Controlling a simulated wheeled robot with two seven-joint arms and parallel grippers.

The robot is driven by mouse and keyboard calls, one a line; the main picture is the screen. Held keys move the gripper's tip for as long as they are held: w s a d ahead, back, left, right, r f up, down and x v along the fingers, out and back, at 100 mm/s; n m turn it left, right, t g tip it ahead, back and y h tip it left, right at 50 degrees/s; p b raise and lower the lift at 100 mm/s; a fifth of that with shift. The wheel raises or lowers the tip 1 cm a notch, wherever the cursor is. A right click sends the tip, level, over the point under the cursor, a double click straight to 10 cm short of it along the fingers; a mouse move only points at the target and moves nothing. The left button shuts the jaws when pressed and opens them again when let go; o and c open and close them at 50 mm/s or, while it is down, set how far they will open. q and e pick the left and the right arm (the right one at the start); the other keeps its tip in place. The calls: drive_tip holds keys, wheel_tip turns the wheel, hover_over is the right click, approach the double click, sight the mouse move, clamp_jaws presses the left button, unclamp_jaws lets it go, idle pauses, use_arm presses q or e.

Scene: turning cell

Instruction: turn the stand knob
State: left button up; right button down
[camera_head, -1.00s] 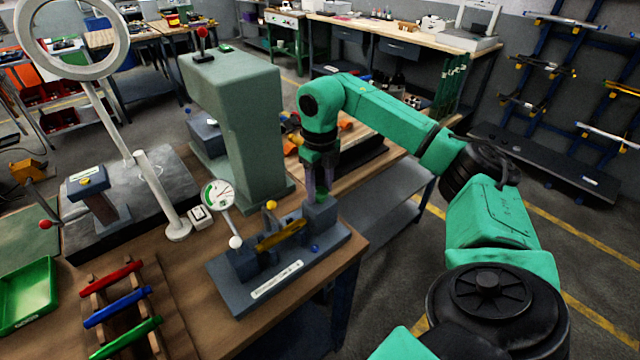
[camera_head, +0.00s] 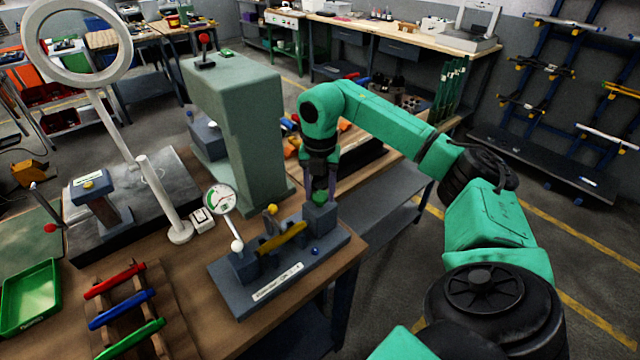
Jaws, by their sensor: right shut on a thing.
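The grey stand (camera_head: 278,282) lies on the wooden bench, with a dial gauge (camera_head: 221,200) at its left end and a yellow bar across its middle. A square grey block (camera_head: 321,216) rises at its right end. A green knob (camera_head: 320,197) sits on top of this block. My right gripper (camera_head: 322,192) points down from above and is shut on the green knob, its fingers partly covering it. My left gripper is not in view.
The tall green-grey column (camera_head: 250,140) stands close behind the stand. A ring lamp (camera_head: 76,42) on an arm is at the left. A green tray (camera_head: 28,296) and a rack with red, blue and green handles (camera_head: 122,308) lie in front left.

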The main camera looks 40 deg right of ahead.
drive_tip(key=shift+w+r+m, duration=0.1)
drive_tip(key=shift+r+m, duration=0.05)
drive_tip(key=shift+m, duration=0.95)
drive_tip(key=shift+c, duration=1.4)
unclamp_jaws()
